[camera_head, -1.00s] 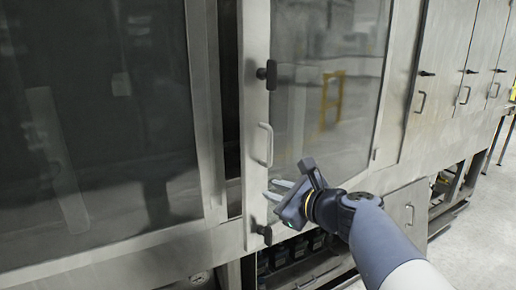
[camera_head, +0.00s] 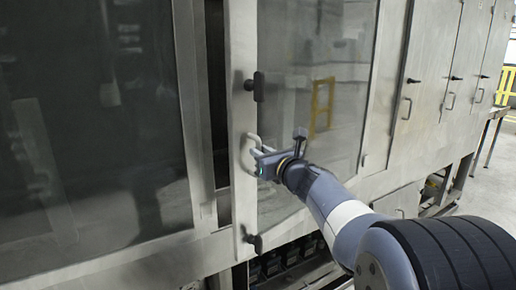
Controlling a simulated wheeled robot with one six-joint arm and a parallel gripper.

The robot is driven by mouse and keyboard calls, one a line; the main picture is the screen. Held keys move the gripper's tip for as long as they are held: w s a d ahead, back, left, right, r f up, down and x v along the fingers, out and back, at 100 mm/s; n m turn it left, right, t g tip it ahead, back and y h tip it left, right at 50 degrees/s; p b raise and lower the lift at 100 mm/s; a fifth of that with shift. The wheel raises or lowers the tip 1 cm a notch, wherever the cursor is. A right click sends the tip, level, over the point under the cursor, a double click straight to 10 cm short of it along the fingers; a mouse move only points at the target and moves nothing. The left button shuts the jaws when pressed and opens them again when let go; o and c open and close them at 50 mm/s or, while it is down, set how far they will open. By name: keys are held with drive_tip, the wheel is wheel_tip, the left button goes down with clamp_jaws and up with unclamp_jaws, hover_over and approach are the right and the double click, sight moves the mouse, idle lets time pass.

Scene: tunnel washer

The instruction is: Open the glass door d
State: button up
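The glass door (camera_head: 312,110) has a pale metal frame and a large reflective pane, and stands right of the middle of the head view. Its light metal handle (camera_head: 246,152) is an upright bar on the left stile. My gripper (camera_head: 257,151) is at the handle, coming from the right, with its fingertips at or around the bar. The fingers are small and overlap the handle, so I cannot tell whether they are closed on it. Two black latches sit on the stile, an upper latch (camera_head: 255,87) and a lower latch (camera_head: 255,242).
A larger dark glass panel (camera_head: 90,120) fills the left. A dark vertical gap (camera_head: 217,90) lies between it and the door's left edge. Metal cabinet doors (camera_head: 428,80) with handles line the right. Open floor (camera_head: 492,195) shows at far right.

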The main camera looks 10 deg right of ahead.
drive_tip(key=shift+x, duration=0.95)
drive_tip(key=shift+c, duration=0.6)
clamp_jaws()
